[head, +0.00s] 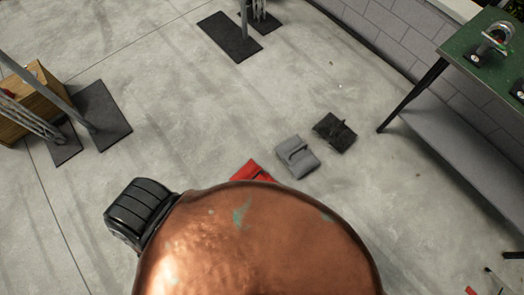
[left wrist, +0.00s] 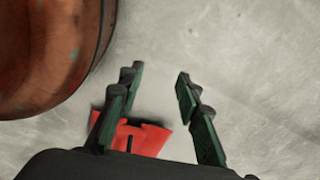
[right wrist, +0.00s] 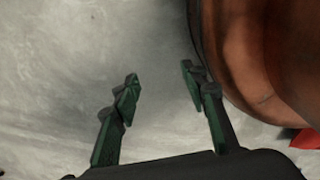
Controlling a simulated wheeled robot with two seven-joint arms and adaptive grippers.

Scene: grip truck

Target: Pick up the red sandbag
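The red sandbag (head: 252,171) lies on the concrete floor, mostly hidden in the head view behind my copper-coloured body. In the left wrist view the red sandbag (left wrist: 143,138) shows low in the picture, partly behind the left finger and the gripper body. My left gripper (left wrist: 158,82) is open, its fingers apart with bare floor between the tips. A red corner (right wrist: 306,139) shows at the right edge of the right wrist view, beyond my body. My right gripper (right wrist: 159,75) is open and empty over bare floor. Neither gripper shows in the head view.
A grey sandbag (head: 296,157) and a black sandbag (head: 335,132) lie in a row beyond the red one. A green-topped table (head: 480,62) stands at the right. Stands with dark base plates (head: 229,38) and a wooden box (head: 30,105) are farther off.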

